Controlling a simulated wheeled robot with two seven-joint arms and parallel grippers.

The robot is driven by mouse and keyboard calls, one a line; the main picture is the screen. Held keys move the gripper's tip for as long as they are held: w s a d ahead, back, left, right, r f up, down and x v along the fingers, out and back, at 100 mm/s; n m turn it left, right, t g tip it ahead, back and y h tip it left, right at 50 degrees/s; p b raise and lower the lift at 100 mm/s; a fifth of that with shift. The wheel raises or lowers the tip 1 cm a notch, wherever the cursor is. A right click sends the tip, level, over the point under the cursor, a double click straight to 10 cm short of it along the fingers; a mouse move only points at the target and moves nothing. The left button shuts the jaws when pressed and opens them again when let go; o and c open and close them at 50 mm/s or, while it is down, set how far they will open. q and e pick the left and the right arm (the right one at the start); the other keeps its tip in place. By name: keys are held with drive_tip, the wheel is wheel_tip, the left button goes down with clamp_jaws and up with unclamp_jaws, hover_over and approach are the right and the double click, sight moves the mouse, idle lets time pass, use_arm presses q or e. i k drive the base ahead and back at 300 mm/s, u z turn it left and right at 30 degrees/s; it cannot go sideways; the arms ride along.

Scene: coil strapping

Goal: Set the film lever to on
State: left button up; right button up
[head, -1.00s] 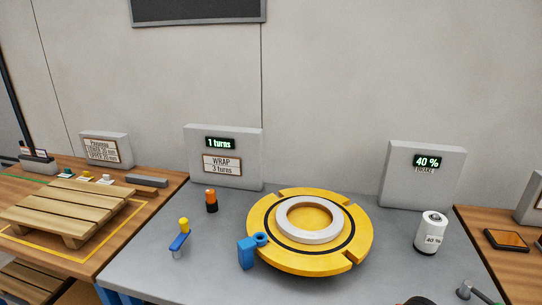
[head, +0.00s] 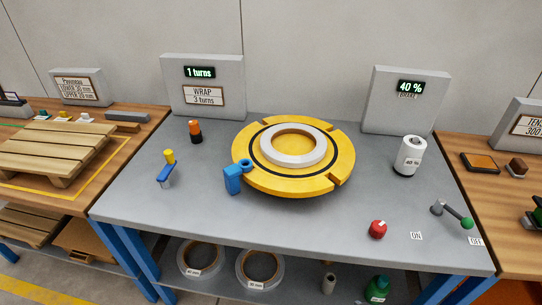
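A grey lever with a green knob (head: 467,223) is at the front right of the grey table. Its pivot is at the upper left, and its arm slants down to the right. The knob end is just above the OFF label (head: 475,241). The ON label (head: 416,236) is to the left, apart from the knob. Neither of my grippers is in view.
A red knob (head: 377,229) is left of the ON label. A white film roll (head: 409,156) stands behind the lever. A yellow turntable (head: 250,172) carries a white ring (head: 273,153). A blue crank (head: 165,174) is at left. The front middle of the table is clear.

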sight(466, 222)
drive_tip(key=z, duration=3.15)
drive_tip(key=i, duration=0.75)
drive_tip(key=u, duration=1.45)
